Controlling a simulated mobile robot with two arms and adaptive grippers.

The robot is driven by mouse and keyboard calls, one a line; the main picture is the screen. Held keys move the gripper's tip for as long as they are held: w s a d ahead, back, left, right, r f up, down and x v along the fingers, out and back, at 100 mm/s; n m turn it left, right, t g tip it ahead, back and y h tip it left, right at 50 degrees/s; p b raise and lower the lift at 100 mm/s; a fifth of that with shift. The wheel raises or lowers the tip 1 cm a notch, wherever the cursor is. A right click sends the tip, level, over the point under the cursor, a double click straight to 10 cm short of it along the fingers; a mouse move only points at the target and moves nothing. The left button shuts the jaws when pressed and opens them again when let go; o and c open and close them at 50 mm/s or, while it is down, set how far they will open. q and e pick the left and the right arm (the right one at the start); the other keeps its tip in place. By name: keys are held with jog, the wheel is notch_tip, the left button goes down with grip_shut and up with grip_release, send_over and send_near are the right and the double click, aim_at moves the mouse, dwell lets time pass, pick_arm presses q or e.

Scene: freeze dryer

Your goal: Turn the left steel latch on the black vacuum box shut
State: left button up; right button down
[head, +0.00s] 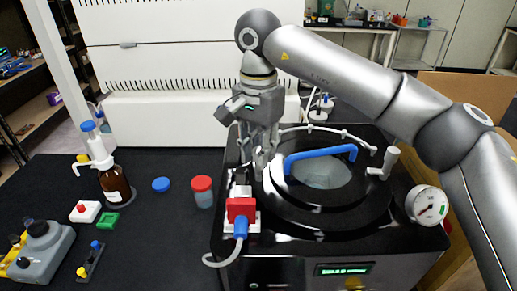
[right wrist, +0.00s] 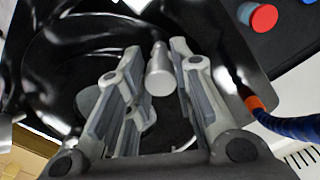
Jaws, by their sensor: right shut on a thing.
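The black vacuum box (head: 300,236) stands on the right of the bench, with a round lid and a blue bar handle (head: 320,156) across its window. My right gripper (head: 262,166) reaches down at the lid's left edge. In the right wrist view my right gripper (right wrist: 156,62) has its fingers on both sides of the left steel latch (right wrist: 160,76), a short steel cylinder, and is shut on it. In the head view the fingers mostly hide this latch. The right steel latch (head: 384,163) stands at the lid's right side. My left gripper is out of view.
A red and white valve block (head: 240,208) with a blue-ended hose is close to my right gripper. A gauge (head: 427,205) sits at the box's right. A brown bottle (head: 115,184) and a red-capped jar (head: 203,191) stand left.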

jog(key=m+b, duration=0.1)
jog(key=m, duration=0.3)
jog(key=shift+w+m, duration=0.1)
jog(key=shift+m, duration=0.3)
jog(key=m+b, duration=0.1)
jog(key=m, duration=0.3)
jog(key=shift+m, duration=0.3)
jog(key=m+b, duration=0.1)
jog(key=m, duration=0.3)
jog(key=shift+w+m, duration=0.1)
jog(key=shift+m, duration=0.2)
jog(key=shift+r+m+b, duration=0.1)
jog(key=shift+m+b, duration=0.2)
jog(key=shift+m, duration=1.7)
jog(key=c, duration=1.2)
grip_release()
jog(key=shift+c, duration=0.2)
